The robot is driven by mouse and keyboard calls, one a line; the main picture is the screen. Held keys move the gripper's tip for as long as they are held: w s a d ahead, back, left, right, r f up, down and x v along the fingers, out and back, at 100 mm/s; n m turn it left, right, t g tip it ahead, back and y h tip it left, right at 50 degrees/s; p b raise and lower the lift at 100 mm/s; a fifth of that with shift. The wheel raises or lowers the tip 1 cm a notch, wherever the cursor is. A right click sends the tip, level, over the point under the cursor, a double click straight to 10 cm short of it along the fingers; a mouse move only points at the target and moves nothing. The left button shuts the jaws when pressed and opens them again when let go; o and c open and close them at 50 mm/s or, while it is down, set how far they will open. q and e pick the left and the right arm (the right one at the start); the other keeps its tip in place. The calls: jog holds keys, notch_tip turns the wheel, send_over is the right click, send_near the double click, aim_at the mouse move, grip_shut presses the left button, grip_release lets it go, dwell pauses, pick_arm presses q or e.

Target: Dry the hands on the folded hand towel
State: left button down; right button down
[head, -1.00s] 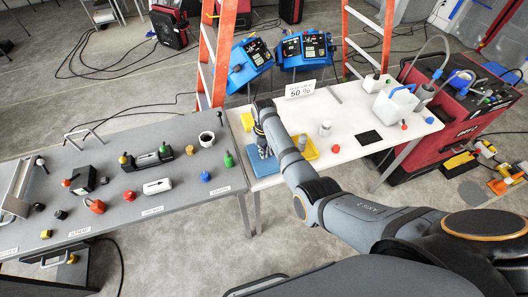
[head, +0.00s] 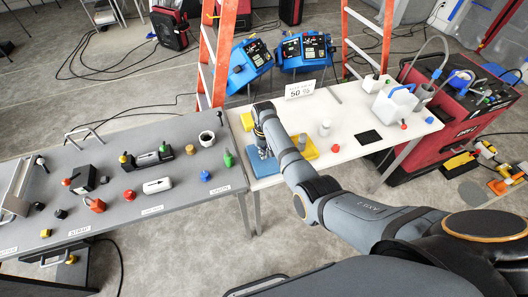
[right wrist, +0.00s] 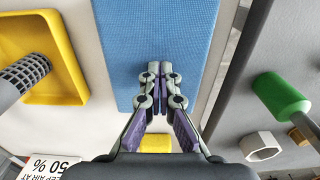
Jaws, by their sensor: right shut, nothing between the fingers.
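The folded hand towel (head: 257,166) is a flat blue rectangle at the left end of the white table. It fills the upper middle of the right wrist view (right wrist: 150,25). My right gripper (right wrist: 160,72) is shut and empty, with its fingertips over the towel. Whether the tips touch the cloth or hover just above it I cannot tell. In the head view my right gripper (head: 264,154) points down at the towel, and my own arm partly hides both. My left gripper is not in view.
A "50 %" sign (head: 299,91) stands at the back.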

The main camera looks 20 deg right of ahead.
jog(key=shift+s+f, duration=0.45)
jog(key=shift+f, duration=0.1)
dwell(0.4)
jog(key=r+p, duration=0.4)
jog(key=w+r+p, duration=0.1)
jog(key=r+p, duration=0.1)
jog(key=shift+r+b, duration=0.35)
jog(key=shift+b, duration=0.25)
notch_tip(320, 180, up, 8)
jog(key=b, duration=0.1)
jog(key=shift+s+r, duration=0.15)
jog(key=shift+r, duration=0.1)
jog(key=shift+f, duration=0.1)
